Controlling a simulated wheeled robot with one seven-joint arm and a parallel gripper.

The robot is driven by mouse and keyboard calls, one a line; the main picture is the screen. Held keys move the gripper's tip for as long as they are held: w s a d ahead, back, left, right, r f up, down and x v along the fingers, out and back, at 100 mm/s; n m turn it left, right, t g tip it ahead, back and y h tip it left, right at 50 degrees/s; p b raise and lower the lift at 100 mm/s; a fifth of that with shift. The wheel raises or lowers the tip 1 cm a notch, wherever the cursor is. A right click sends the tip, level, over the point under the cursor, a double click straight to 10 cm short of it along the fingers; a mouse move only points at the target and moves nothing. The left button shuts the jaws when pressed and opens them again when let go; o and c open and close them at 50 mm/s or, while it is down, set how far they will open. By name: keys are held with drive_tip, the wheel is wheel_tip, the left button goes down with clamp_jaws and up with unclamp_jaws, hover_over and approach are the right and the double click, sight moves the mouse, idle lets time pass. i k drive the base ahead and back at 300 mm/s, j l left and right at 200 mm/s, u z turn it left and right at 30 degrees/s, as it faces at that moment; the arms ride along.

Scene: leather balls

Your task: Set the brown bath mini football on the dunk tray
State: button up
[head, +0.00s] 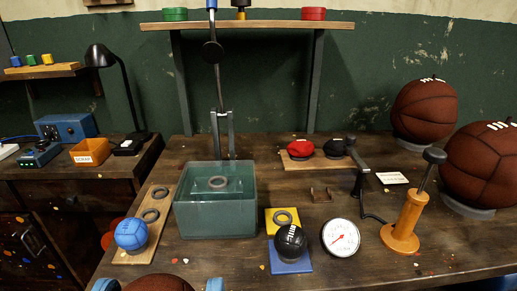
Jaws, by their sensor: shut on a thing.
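My gripper (160,286) is at the bottom edge, left of centre, with its two light-blue fingers on either side of a brown mini football (158,283). It is shut on this ball, and the picture edge cuts off the lower part of both. A clear greenish tank (215,220), apparently the dunk tray, stands on the bench beyond the gripper and slightly right. A dark ring (218,183) shows inside the tank. The ball is outside the tank, on its near side.
A blue ball (131,234) sits on a wooden board left of the tank. A black ball (290,242) rests on a blue plate to the right, beside a dial gauge (340,238) and a hand pump (405,225). Large brown balls (424,110) stand at the right.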

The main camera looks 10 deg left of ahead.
sight(218, 183)
drive_tip(key=i, duration=0.9)
